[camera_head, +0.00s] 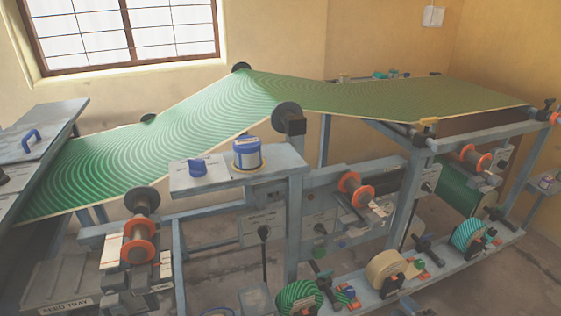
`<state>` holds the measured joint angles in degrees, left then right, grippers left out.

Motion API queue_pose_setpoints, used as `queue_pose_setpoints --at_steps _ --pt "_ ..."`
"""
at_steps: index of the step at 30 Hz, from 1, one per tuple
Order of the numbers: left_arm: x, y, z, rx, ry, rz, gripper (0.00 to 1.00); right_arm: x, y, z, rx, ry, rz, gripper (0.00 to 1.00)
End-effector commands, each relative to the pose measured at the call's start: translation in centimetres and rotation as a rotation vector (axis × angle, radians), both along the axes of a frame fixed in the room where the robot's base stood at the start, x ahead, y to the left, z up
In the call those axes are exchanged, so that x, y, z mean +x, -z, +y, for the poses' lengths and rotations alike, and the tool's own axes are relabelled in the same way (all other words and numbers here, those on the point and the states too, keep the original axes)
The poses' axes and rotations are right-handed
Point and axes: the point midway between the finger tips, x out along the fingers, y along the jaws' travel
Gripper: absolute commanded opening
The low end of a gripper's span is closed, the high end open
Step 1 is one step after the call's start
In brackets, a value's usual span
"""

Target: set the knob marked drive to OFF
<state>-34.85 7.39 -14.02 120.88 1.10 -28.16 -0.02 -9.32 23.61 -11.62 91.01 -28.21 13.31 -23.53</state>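A small blue knob (197,168) stands on a pale grey panel (225,184) at the middle left. Marks beside the knob are too small to read, so I cannot tell whether it is the drive knob or where it points. A larger blue-and-white round piece (247,153) stands beside it, to its right. A black knob or lever (264,233) sits on the lower front below a label that I cannot read clearly. I cannot make out either of my grippers in this view.
A green patterned web (180,140) runs over rollers above the panel. A post with a dark roller end (286,115) rises at the panel's back right. Orange-flanged spools (138,242) and several rolls (385,270) sit lower down. A feed tray (65,303) is at lower left.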

Motion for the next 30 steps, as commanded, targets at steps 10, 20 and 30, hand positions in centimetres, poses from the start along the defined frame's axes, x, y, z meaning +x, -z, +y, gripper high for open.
queue_pose_setpoints --at_steps 10,20,30 --pt "-0.1 0.1 0.1 0.002 0.001 0.003 0.43 -1.5 -0.9 -7.0 -0.124 -0.003 0.057 0.39" --pt "-0.1 0.1 0.0 -0.001 0.0 0.002 0.43 -11.1 0.5 -2.6 0.267 0.207 0.431 0.39" --pt "-0.1 0.1 -0.1 -0.002 0.0 0.003 0.43 -21.5 0.6 2.7 0.601 0.396 0.836 0.39"
